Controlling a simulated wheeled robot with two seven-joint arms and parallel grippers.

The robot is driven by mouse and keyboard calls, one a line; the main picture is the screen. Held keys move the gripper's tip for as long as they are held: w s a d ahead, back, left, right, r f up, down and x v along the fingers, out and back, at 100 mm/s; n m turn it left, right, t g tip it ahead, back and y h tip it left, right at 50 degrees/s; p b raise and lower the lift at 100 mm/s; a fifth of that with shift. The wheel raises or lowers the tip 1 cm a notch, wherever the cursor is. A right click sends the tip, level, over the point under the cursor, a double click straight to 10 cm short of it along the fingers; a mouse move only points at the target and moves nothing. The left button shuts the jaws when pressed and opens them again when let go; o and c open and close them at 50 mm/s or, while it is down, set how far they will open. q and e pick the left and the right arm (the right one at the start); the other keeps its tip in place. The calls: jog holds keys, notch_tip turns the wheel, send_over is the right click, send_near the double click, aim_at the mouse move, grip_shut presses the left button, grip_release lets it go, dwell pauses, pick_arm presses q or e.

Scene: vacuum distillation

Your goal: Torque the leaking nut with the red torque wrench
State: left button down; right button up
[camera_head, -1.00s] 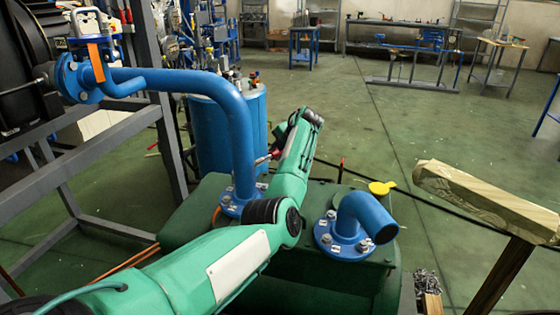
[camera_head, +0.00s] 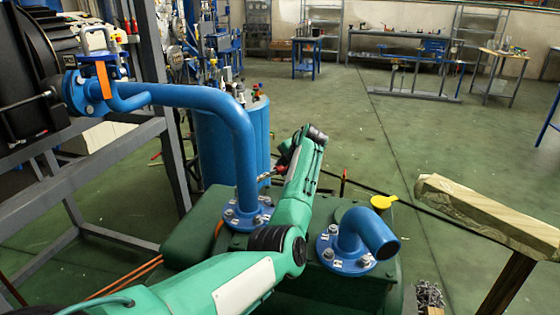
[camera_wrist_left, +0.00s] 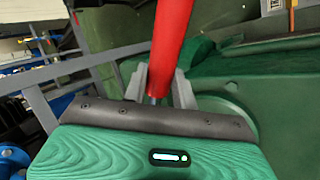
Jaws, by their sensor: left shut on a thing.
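My left gripper (camera_wrist_left: 160,88) is shut on the red handle of the torque wrench (camera_wrist_left: 172,45), which rises between its fingers in the left wrist view. In the head view a small red and metal part (camera_head: 266,177), likely the wrench, shows left of my green forearm, near the blue pipe. The gripper itself is mostly hidden behind the forearm there. Bolts and nuts ring the left pipe flange (camera_head: 247,213) and the right elbow flange (camera_head: 345,252). I cannot tell which nut leaks. My right gripper is not in view.
The flanges sit on a green vessel (camera_head: 185,240). A blue tank (camera_head: 232,135) stands behind the left pipe (camera_head: 238,140). A yellow round thing (camera_head: 382,203) is behind the elbow, and a wooden beam (camera_head: 485,212) is at right. Open floor lies beyond.

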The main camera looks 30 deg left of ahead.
pick_arm(q)
jog(key=shift+d+r, duration=0.15)
jog(key=shift+d, duration=0.15)
jog(key=shift+m, duration=0.3)
jog(key=d+p, duration=0.1)
jog(key=p, duration=0.1)
jog(key=s+d+m+t+p, duration=0.1)
jog(key=p, duration=0.1)
jog(key=shift+s+d+r+m, duration=0.1)
jog(key=shift+d+r+m, duration=0.05)
jog(key=shift+m, duration=0.15)
jog(key=shift+s+d+t+h, duration=0.15)
jog(key=shift+d+t+h, duration=0.1)
jog(key=shift+t+h, duration=0.05)
